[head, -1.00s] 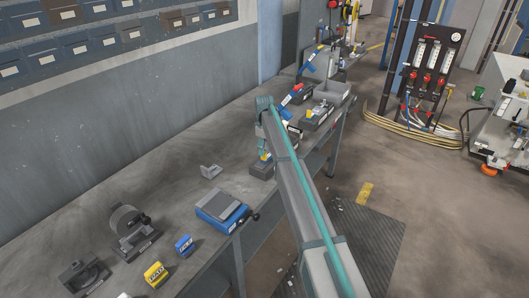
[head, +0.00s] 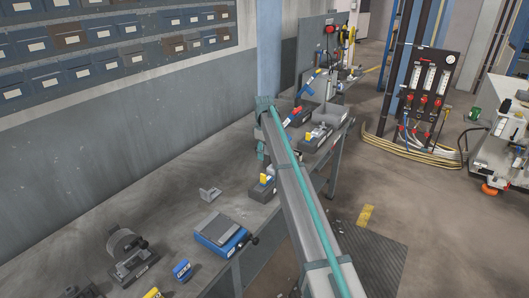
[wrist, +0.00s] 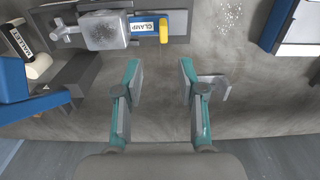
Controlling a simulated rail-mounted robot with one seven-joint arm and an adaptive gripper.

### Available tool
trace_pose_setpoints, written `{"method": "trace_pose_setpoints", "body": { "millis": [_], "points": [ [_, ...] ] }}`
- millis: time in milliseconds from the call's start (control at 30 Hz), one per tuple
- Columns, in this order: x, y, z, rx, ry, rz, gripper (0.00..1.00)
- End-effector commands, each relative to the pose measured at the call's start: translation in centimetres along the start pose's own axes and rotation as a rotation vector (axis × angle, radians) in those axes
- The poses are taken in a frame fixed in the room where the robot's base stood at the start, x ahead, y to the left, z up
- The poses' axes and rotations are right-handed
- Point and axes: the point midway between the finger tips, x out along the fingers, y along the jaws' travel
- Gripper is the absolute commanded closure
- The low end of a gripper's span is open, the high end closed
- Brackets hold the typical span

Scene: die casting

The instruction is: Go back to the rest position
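My gripper (wrist: 159,88) is open and empty in the wrist view, its two teal-and-grey fingers well apart above the grey bench top. In the head view my arm reaches out over the bench edge. Only a teal bit of the gripper (head: 260,150) shows beside the arm, above the bench; its fingertips cannot be made out there.
A small grey bracket (head: 210,192) lies left of my arm; in the wrist view (wrist: 222,88) it appears by the right finger. A blue-based plate (head: 221,235), a dark round fixture (head: 128,252) and further fixtures (head: 316,138) stand along the bench.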

Motion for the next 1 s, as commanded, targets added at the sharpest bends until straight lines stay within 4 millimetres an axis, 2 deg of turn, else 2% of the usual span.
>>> {"method": "trace_pose_setpoints", "body": {
  "millis": [233,300,367,567,700,867,1000],
  "points": [
    [0.1,0.3,-0.3,0.116,0.029,0.027,0.60],
    [0.7,-1.0,0.9,0.199,0.059,0.049,0.60],
    [3.2,-2.4,2.4,0.262,0.067,0.052,0.60],
    [12.9,-6.2,8.3,0.428,0.051,0.034,0.60],
    [19.8,-9.5,13.4,0.529,0.023,0.013,0.60],
    [27.0,-13.9,19.6,0.635,-0.022,-0.015,0.60],
    [32.6,-18.5,25.5,0.721,-0.070,-0.042,0.60]
  ]
}}
